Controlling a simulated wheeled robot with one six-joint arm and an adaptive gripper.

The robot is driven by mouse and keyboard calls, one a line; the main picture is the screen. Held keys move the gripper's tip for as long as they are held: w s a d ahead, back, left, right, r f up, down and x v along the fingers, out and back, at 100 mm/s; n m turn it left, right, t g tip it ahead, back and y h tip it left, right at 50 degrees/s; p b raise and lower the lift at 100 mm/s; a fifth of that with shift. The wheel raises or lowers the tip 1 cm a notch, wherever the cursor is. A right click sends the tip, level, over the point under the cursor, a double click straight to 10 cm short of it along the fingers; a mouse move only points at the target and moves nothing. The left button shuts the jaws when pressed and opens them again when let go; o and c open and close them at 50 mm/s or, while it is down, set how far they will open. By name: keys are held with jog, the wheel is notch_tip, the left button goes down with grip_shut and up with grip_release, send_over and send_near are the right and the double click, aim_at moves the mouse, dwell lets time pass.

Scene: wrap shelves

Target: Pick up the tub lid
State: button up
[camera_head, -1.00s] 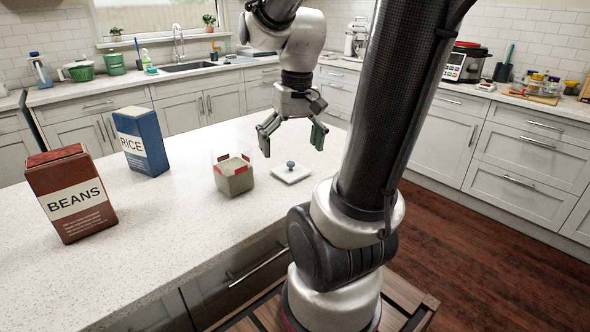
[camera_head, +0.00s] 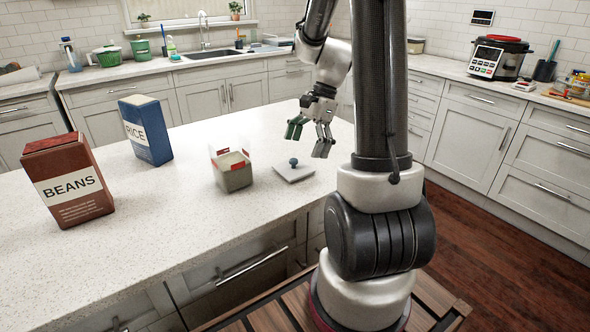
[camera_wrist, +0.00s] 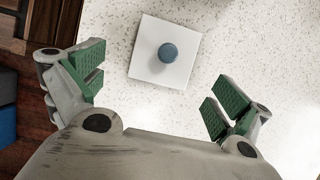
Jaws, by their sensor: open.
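The tub lid (camera_head: 294,171) is a flat white square with a round blue knob, lying on the light speckled counter. In the wrist view the lid (camera_wrist: 146,66) lies flat ahead of the fingers, its knob (camera_wrist: 168,53) facing up. My gripper (camera_head: 310,143) is open and empty, above and slightly to the right of the lid in the head view. In the wrist view its green-padded fingers (camera_wrist: 155,85) are spread wide, with the lid beyond them and between their lines. The tub (camera_head: 232,170), clear above with red tabs and pale contents, stands open left of the lid.
A red-brown BEANS box (camera_head: 70,182) and a blue RICE box (camera_head: 147,130) stand on the counter (camera_head: 150,230) to the left. The counter around the lid is clear. A sink (camera_head: 212,54) and a cooker (camera_head: 499,57) are on the back counters.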

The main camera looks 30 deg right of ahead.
aim_at(296, 161)
jog(key=x, duration=0.4)
jog(key=shift+w+a, duration=0.3)
jog(key=shift+a, duration=0.05)
jog(key=shift+a+f, duration=0.15)
jog(key=shift+f, duration=0.3)
jog(key=c, duration=0.9)
